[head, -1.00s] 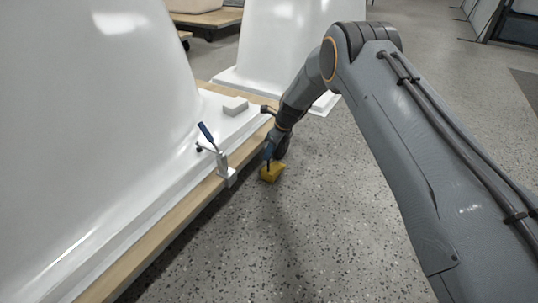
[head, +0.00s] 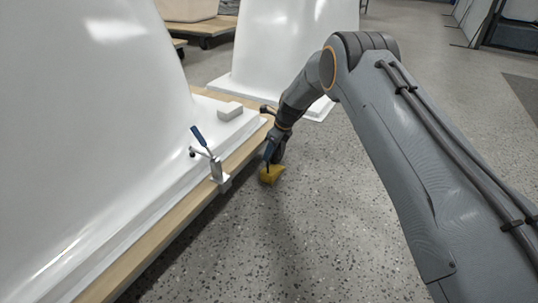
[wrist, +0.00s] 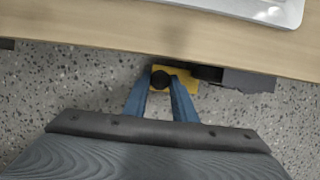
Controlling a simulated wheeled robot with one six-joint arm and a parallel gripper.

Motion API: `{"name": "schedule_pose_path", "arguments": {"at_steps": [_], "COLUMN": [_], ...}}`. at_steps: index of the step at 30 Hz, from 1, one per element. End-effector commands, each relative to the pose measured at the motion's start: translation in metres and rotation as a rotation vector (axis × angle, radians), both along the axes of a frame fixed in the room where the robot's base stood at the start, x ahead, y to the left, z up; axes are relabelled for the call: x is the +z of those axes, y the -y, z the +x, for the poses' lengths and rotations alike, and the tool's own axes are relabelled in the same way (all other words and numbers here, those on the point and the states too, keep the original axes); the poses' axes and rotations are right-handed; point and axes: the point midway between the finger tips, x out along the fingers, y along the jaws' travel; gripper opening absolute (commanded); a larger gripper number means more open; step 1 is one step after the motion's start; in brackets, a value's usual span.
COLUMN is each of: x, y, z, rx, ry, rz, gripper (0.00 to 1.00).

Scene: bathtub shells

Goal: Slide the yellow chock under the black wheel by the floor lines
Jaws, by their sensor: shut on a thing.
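The yellow chock (head: 271,174) is low at the floor beside the wooden platform edge in the head view. My gripper (head: 268,158) is shut on it from above. In the wrist view the chock (wrist: 185,74) shows at the fingertips, with a round black knob between the blue fingers (wrist: 160,84). The chock lies close to the platform's edge there. A dark grey and black part (wrist: 247,80), possibly the wheel or its mount, sits just right of the chock under the edge. I cannot make out the wheel clearly, nor whether the chock touches it. No floor lines are clear.
The wooden platform (head: 135,252) bears a tall white bathtub shell (head: 80,120). A clamp with a blue handle (head: 201,137) sticks out over its edge. A second white shell (head: 280,55) stands behind. Speckled floor at right is open.

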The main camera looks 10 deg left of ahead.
Motion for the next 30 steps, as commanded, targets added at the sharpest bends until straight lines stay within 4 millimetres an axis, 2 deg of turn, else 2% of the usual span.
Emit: {"name": "schedule_pose_path", "arguments": {"at_steps": [23,24,27,30], "x": [-0.0015,-0.0016,-0.0018,-0.002], "y": [-0.0001,-0.0002,-0.0003,-0.0003], "z": [0.0013,0.0011,0.0009,0.0007], "rx": [0.0,0.0,0.0,0.0], "ry": [0.004,0.003,0.002,0.002], "rz": [0.001,0.0,0.0,0.0], "gripper": [0.0,0.29,0.46,0.46]}}
